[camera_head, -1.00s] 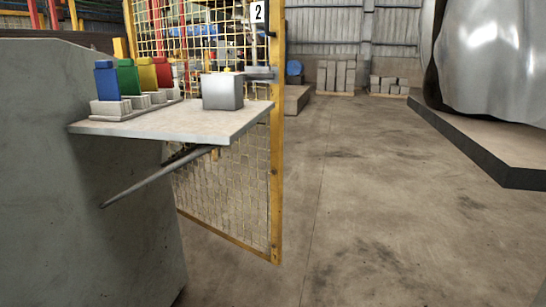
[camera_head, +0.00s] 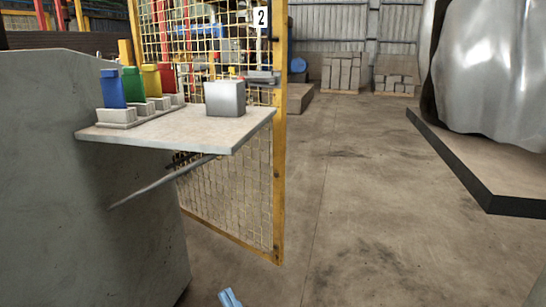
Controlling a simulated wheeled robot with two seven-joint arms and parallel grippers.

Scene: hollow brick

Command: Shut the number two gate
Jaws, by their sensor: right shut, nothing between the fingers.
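The number two gate (camera_head: 255,185) is a yellow-framed wire mesh panel left of the middle, with a white "2" sign (camera_head: 261,17) near its top. It stands at an angle to my view, with its near upright (camera_head: 280,150) beside open floor. A grey latch or handle (camera_head: 263,77) sits across the upright above the shelf. The shelf hides part of the mesh. The light blue tip of my right gripper (camera_head: 229,297) shows at the bottom edge, shut and empty, low and apart from the gate. My left gripper is not in view.
A grey shelf (camera_head: 190,131) juts from a grey block (camera_head: 90,190) at left, holding a grey cube (camera_head: 225,98) and coloured blocks (camera_head: 113,90). A wrapped load on a dark-edged slab (camera_head: 470,180) stands at right. The floor (camera_head: 360,200) between is clear.

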